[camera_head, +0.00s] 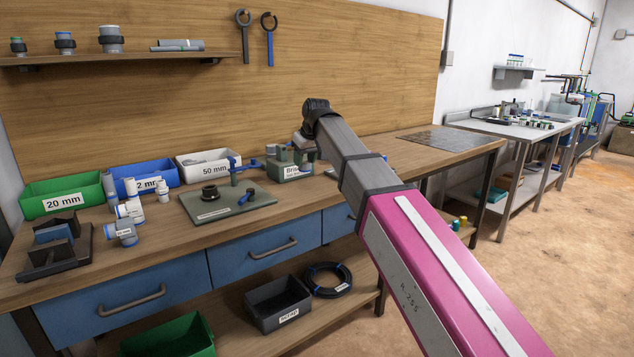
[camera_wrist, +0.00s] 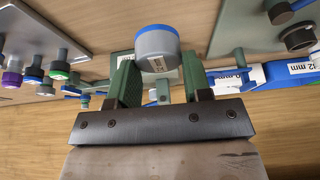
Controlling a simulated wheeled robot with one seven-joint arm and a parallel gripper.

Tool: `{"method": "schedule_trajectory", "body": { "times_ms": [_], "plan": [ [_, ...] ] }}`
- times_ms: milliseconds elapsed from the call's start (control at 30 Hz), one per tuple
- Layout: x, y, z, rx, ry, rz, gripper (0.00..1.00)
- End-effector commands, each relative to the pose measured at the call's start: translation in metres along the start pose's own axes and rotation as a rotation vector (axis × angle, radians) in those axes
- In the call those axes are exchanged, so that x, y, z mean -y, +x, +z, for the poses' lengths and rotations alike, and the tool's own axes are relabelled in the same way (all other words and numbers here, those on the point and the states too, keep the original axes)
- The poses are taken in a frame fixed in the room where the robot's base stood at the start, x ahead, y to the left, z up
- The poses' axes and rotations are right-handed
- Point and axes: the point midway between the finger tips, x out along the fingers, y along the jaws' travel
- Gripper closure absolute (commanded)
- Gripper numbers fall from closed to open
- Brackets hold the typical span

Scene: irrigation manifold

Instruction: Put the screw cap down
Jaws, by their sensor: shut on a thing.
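The screw cap (camera_wrist: 157,50) is grey with a blue rim and shows in the wrist view. It sits between the green fingertips of my gripper (camera_wrist: 157,77), which is shut on it. The cap is clear of the bench surface as far as I can see. In the head view my arm reaches over the back of the bench, and its wrist hides most of the gripper and the cap there.
The wooden bench (camera_head: 170,235) carries a green bin (camera_head: 62,197), a blue bin (camera_head: 145,178) and a white bin (camera_head: 207,166). A grey-green board (camera_head: 225,206) holds a black ring (camera_head: 209,191). White fittings (camera_head: 131,208) stand at left. Bare wood lies at front.

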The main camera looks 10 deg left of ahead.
Motion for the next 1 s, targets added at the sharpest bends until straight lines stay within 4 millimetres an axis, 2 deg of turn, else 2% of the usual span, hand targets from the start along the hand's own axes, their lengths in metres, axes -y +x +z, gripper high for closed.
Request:
{"method": "schedule_trajectory", "body": {
  "times_ms": [33,200,433,667,1000],
  "plan": [
    [-0.011,0.009,-0.005,0.002,0.003,0.001,0.79],
    [-0.041,0.034,-0.013,0.002,0.004,0.001,0.79],
    [-0.073,0.062,-0.021,0.001,0.003,0.001,0.79],
    [-0.081,0.072,-0.021,0.001,0.001,0.0,0.79],
    [-0.081,0.106,-0.006,0.001,0.002,0.001,0.79]
  ]
}}
